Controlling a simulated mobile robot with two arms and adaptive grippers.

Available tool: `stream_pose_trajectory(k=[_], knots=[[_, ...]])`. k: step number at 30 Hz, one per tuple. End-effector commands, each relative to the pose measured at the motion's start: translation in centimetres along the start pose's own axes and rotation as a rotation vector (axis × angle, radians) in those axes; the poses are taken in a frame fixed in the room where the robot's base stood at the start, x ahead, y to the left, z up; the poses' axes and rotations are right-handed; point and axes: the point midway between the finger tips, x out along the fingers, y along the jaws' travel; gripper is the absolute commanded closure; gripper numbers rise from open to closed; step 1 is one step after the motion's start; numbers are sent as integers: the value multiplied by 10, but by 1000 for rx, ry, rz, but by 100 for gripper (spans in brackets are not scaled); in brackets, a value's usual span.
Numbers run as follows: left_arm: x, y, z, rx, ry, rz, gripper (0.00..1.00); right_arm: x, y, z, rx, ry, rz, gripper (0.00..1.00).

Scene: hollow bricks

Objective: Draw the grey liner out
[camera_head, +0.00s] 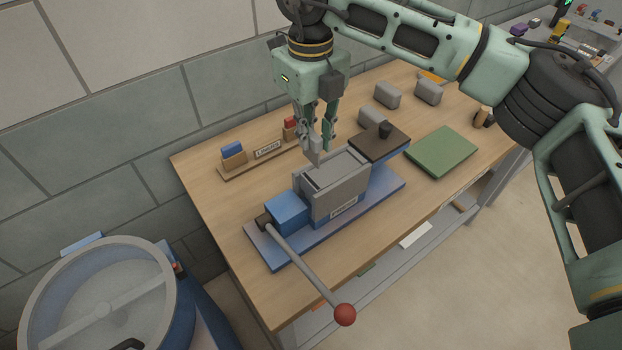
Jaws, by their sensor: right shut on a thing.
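A grey box-shaped mould (345,199) stands on a blue press base (385,187) on the wooden bench, with a label on its front. Grey slabs show in its open top; I cannot tell clearly which part is the liner. A lighter grey upright piece, seemingly the grey liner (314,157), rises at the mould's back left edge. My right gripper (318,145) comes down from above and is shut on this piece. Its fingertips partly hide it, and its lower end is hidden by the mould. My left gripper is not in view.
A lever with a red knob (345,314) juts toward the front. A dark plate (379,144) is right of the mould, then a green board (442,152). Grey bricks (428,91) stand behind. A labelled wooden rack (265,155) is back left, a round drum (100,300) front left.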

Motion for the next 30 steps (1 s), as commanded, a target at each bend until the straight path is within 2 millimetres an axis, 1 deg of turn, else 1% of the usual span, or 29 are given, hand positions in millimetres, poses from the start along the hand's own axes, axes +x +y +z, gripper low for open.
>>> stream_pose_trajectory(k=[21, 25, 30], knots=[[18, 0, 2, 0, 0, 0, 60, -17, 31, -42, -2, -2, 0, 100], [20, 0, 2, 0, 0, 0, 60, -19, 34, -47, -1, -2, -1, 100], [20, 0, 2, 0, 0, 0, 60, -20, 35, -48, 0, -1, -1, 100]])
